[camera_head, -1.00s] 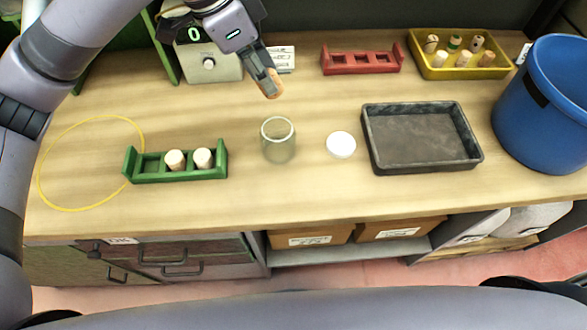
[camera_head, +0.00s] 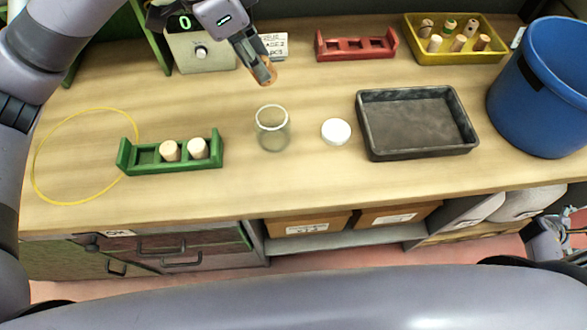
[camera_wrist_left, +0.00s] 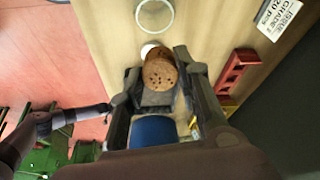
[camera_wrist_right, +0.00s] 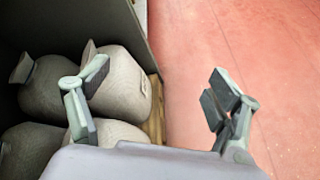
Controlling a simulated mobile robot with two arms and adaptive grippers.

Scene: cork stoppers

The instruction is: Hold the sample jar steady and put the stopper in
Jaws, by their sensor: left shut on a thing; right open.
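The clear glass sample jar (camera_head: 272,130) stands upright and open on the bench, between the green rack and a white disc. My left gripper (camera_head: 264,75) is shut on a cork stopper (camera_wrist_left: 160,72) and holds it above the bench, behind the jar in the head view. In the left wrist view the speckled brown cork sits between the fingers, and the jar's rim (camera_wrist_left: 154,14) shows apart from it at the top. My right gripper (camera_wrist_right: 158,98) is open and empty, away from the jar, over the floor by the shelf's grey sacks.
A green rack (camera_head: 172,166) holds two pale stoppers. A white disc (camera_head: 336,131) and a dark tray (camera_head: 418,148) lie right of the jar. A red rack (camera_head: 356,48), a yellow bin (camera_head: 457,58) of stoppers and a blue bucket (camera_head: 540,95) stand farther off. Bench in front of the jar is clear.

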